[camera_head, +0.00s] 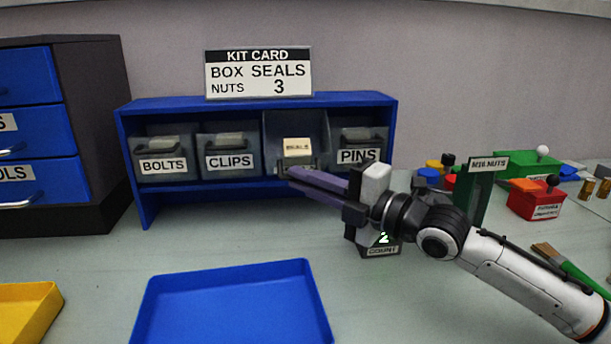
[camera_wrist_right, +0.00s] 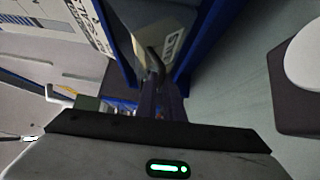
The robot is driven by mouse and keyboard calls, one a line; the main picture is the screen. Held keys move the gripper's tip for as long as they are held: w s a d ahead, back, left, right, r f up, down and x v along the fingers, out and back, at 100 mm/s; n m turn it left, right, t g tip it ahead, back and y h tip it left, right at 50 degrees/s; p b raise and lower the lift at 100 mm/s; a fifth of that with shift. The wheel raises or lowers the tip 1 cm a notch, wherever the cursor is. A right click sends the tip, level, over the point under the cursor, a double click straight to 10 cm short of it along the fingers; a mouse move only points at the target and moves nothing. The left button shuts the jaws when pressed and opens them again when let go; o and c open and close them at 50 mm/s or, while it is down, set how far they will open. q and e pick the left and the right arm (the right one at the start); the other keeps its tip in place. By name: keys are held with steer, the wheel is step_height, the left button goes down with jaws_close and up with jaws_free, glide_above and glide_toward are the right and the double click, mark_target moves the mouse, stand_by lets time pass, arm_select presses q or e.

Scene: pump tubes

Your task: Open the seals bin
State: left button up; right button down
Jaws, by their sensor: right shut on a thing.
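The seals bin (camera_head: 309,165) is the third from the left in the blue shelf unit. Its label is mostly hidden by my right gripper (camera_head: 289,175). A pale box marked SEALS (camera_head: 297,148) shows above the label, with the dark hollow of the bin behind it. The bin looks tilted forward compared with its neighbours; how far I cannot tell. My right gripper comes in from the right, its long purple fingers shut on the bin's handle at the front. In the right wrist view a dark curved handle (camera_wrist_right: 155,62) is at the fingertips (camera_wrist_right: 160,88). My left gripper is out of view.
The blue shelf (camera_head: 200,104) also holds bins for bolts (camera_head: 163,165), clips (camera_head: 230,162) and pins (camera_head: 358,156). The kit card (camera_head: 258,73) stands on top. A blue tray (camera_head: 235,310) lies in front. Small coloured boxes and a brush (camera_head: 565,262) lie at the right.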

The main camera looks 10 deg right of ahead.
steer(key=shift+w+d+f, duration=0.1)
steer(key=shift+f, duration=0.35)
steer(key=c, duration=1.9)
jaws_free()
steer(key=shift+w, duration=0.15)
steer(key=shift+r, duration=0.1)
steer(key=v, duration=1)
steer(key=shift+s, duration=0.3)
